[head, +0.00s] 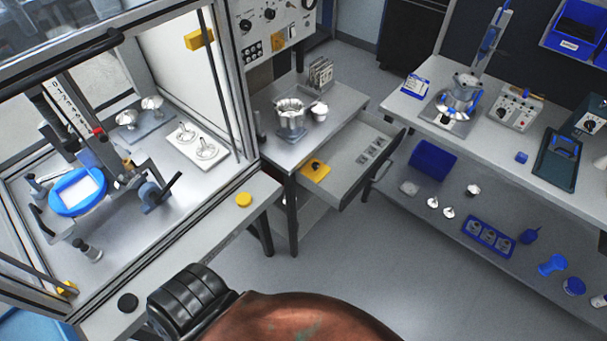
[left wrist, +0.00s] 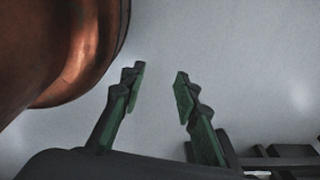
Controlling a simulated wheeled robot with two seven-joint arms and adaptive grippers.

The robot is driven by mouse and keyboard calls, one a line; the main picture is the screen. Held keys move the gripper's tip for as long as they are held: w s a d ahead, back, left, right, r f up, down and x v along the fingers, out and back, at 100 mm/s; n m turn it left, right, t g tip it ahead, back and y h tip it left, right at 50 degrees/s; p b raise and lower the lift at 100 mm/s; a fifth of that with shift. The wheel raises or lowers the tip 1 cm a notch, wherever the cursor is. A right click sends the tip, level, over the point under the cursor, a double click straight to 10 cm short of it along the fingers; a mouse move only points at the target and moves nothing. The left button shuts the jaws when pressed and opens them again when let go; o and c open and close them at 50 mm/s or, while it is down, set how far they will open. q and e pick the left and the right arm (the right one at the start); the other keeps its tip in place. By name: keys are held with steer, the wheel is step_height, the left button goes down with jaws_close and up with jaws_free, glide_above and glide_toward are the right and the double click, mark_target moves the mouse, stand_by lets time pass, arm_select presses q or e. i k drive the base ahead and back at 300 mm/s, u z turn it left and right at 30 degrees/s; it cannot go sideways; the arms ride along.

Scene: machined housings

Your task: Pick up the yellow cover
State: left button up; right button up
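A small round yellow cover (head: 244,199) lies on the grey front ledge of the glazed machine enclosure in the head view. A yellow plate with a dark knob or hole (head: 316,169) lies in the open drawer; I cannot tell which yellow piece is the named cover. My left gripper (left wrist: 160,77) shows only in the left wrist view. Its two green-lined fingers stand apart with nothing between them, over a plain grey surface. Neither yellow piece shows in that view. My right gripper is in neither view.
The open drawer (head: 350,167) juts out below a bench (head: 279,150) bearing a metal pot (head: 290,116). A black disc (head: 128,302) lies on the enclosure ledge (head: 205,236). A right-hand workbench (head: 495,140) holds tools above a shelf of blue parts. The middle floor is clear.

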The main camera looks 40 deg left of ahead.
mark_target(315, 169)
steer(key=u, duration=1.8)
